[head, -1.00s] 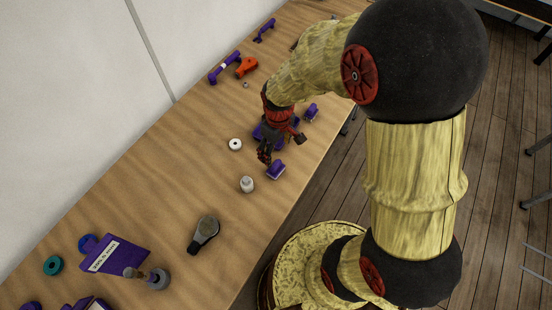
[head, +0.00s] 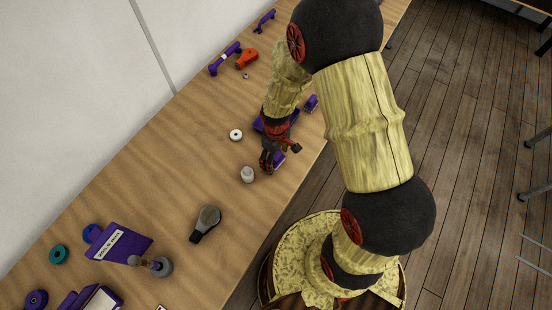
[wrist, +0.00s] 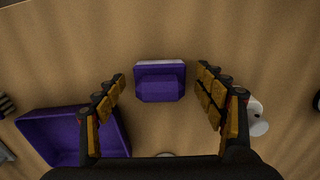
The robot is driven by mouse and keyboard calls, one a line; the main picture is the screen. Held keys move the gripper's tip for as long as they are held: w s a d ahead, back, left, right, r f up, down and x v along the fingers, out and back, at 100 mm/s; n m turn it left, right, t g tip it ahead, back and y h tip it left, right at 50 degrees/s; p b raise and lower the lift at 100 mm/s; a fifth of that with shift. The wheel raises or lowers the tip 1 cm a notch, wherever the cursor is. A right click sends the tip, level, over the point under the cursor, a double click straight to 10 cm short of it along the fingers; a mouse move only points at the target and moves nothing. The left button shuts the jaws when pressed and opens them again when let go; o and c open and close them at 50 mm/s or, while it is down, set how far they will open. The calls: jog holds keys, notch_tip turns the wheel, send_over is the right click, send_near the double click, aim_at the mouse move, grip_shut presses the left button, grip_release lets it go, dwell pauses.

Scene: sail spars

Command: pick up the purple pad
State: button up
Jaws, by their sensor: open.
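The purple pad (wrist: 160,82) is a small purple block with a pale strip along its far edge. It lies on the wooden bench, near the front edge in the head view (head: 280,158), where my gripper partly hides it. My gripper (wrist: 161,75) is open above the pad. In the wrist view its fingers stand on either side of the pad, with gaps on both sides, and nothing is held. In the head view my gripper (head: 269,163) points down over the pad.
A purple tray (wrist: 72,111) lies left of the pad in the wrist view. A white bottle-like item (head: 247,175) and a white ring (head: 236,135) stand close by. A dark-handled tool (head: 206,224) lies nearer. The bench (head: 165,170) between them is clear.

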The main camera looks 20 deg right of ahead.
jog(key=c, duration=0.3)
jog(key=c, duration=0.9)
